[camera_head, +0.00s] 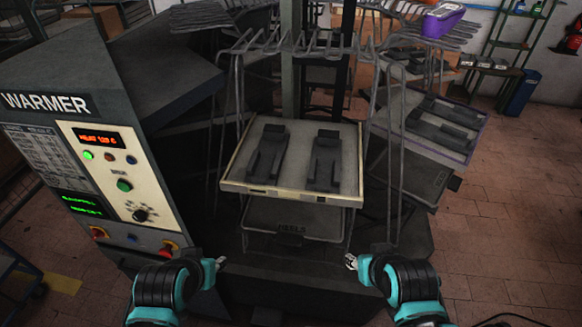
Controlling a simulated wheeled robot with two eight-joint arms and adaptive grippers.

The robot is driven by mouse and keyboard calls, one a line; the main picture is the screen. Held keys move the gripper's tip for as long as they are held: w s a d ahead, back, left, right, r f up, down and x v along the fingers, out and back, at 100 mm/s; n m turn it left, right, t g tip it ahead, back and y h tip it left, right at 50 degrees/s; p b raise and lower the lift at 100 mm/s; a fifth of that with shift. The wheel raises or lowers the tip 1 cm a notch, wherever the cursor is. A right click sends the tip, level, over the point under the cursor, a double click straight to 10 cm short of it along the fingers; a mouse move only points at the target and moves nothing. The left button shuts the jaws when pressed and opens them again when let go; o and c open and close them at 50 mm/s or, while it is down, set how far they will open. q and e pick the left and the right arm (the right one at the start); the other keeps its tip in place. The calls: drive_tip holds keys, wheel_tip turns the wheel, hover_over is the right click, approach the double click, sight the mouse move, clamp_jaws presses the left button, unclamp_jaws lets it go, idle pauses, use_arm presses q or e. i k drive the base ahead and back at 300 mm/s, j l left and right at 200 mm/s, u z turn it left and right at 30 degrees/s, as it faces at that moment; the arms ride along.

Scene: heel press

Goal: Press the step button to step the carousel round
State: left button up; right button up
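The warmer's cream control panel (105,185) stands at the left, under the "WARMER" label. It carries a green button (124,185), a black knob (140,214), small green, red and blue lights or buttons near the top, and red-and-yellow controls lower down. I cannot read which one is the step button. The carousel (290,205) shows a cream-rimmed tray with two dark heel-shaped forms facing me. My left gripper (217,263) is low, right of and below the panel, touching nothing visible. My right gripper (351,262) is low, below the tray's right side. Both look empty; their finger gaps are too small to judge.
Wire racks (310,45) rise around and behind the tray. Another tray with a purple edge (435,125) sits at the right. A purple box (443,20) rests on a rack at the top right. The brick floor at right is mostly clear.

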sight(124, 187)
drive_tip(key=u, duration=1.25)
drive_tip(key=k+l+z, duration=0.15)
drive_tip(key=k+z, duration=0.2)
drive_tip(key=k, duration=0.3)
drive_tip(key=i+j+z, duration=0.1)
drive_tip(key=j+z, duration=0.3)
drive_tip(key=i+j+z, duration=0.1)
drive_tip(key=z, duration=0.35)
drive_tip(key=j+z, duration=0.4)
drive_tip(key=j, duration=2.4)
